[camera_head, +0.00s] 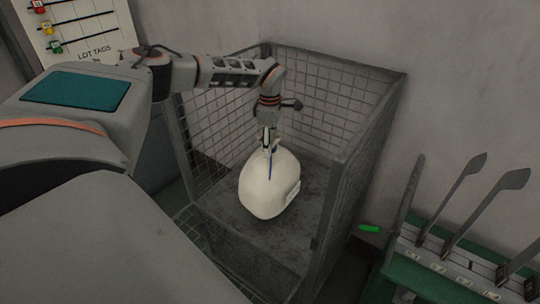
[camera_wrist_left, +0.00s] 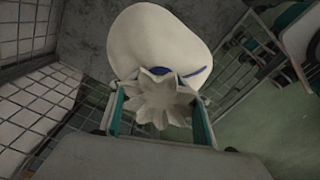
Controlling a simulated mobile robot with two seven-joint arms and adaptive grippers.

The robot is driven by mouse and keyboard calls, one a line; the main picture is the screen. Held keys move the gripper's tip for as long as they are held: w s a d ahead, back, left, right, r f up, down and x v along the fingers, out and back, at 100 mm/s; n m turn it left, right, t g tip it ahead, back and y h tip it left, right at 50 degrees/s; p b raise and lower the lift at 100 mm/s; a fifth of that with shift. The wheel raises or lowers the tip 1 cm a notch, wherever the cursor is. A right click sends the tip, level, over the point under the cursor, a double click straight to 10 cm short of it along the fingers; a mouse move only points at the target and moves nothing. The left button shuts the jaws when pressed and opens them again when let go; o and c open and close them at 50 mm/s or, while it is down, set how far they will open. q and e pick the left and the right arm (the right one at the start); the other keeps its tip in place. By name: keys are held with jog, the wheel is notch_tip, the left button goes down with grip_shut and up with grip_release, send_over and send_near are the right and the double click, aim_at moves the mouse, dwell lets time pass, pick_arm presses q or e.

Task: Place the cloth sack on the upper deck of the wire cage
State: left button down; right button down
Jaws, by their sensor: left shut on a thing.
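The cloth sack (camera_head: 268,188) is cream white and rounded, with a blue tie near its neck and a pale label on its side. My left gripper (camera_head: 268,142) reaches down into the wire cage (camera_head: 345,90) and is shut on the sack's gathered neck. In the left wrist view the ruffled neck sits between the two fingers (camera_wrist_left: 160,115), with the sack's body (camera_wrist_left: 160,45) beyond. The sack is inside the mesh walls, over the dark upper deck (camera_head: 313,205). I cannot tell whether its underside touches the deck. My right gripper is not in view.
A rack (camera_head: 445,262) with several grey upright paddles stands at the right. A green object (camera_head: 369,229) shows between cage and rack. A lot-tags board (camera_head: 75,28) hangs at the upper left. Bare deck shows around the sack.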

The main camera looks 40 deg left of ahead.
pick_arm(q)
notch_tip(320, 180, down, 4)
jog(key=shift+r, duration=0.15)
jog(key=shift+f, duration=0.2)
jog(key=shift+f, duration=0.1)
jog(key=c, duration=1.1)
grip_release()
jog(key=shift+o, duration=0.2)
